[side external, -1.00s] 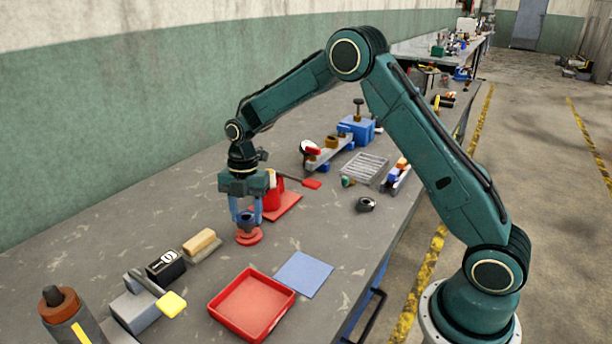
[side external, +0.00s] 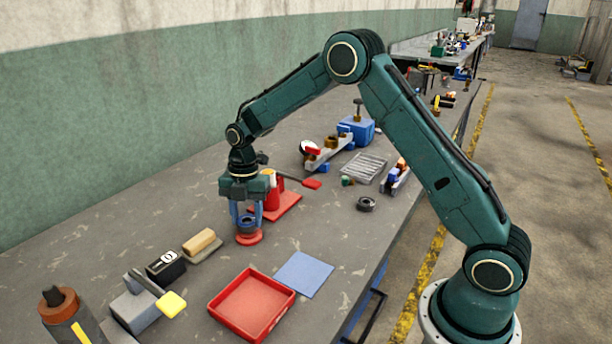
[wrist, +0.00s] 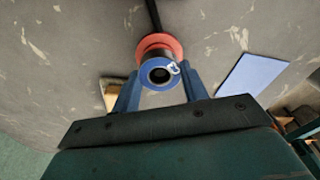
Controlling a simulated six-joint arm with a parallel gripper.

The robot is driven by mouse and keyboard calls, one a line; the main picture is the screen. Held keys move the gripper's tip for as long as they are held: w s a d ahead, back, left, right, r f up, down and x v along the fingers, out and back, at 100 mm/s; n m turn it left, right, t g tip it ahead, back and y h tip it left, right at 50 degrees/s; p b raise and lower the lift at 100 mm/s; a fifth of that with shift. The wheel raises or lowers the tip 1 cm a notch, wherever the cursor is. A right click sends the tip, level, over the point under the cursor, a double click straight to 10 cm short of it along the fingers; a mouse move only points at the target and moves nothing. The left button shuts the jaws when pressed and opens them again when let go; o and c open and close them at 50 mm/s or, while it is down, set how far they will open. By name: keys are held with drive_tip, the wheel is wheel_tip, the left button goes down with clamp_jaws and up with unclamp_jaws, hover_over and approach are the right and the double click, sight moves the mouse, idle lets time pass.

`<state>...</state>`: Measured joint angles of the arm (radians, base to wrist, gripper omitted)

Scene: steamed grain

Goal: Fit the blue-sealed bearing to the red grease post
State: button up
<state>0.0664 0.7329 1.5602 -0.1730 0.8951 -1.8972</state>
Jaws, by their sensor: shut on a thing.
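The blue-sealed bearing (wrist: 147,78) is a short ring with a blue face and a dark bore. My gripper (wrist: 160,88) is shut on it, one blue finger on each side. In the side view the bearing (side external: 247,226) is between the fingertips, low over the red grease post (side external: 249,239), whose round red base shows on the bench. In the wrist view the red base (wrist: 160,40) shows behind the bearing, off toward the top. The post's shaft is hidden, so I cannot tell whether it is inside the bore. My gripper (side external: 248,226) points straight down.
A red block on a red plate (side external: 284,207) stands close behind my gripper. A red tray (side external: 252,304) and a blue mat (side external: 304,274) lie in front. A dark ring (side external: 366,204) lies to the right. A tan-topped brush (side external: 200,241) lies left.

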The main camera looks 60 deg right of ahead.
sight(249, 216)
drive_tip(key=shift+f, duration=0.25)
idle(0.3)
drive_tip(key=o, duration=1.1)
drive_tip(key=shift+o, duration=0.2)
drive_tip(key=shift+r, duration=0.1)
wheel_tip(249, 216, up, 14)
drive_tip(key=d, duration=0.1)
drive_tip(key=shift+w+d+f, duration=0.2)
drive_tip(key=shift+w+d, duration=0.05)
drive_tip(key=shift+w, duration=0.05)
drive_tip(key=shift+r, duration=0.1)
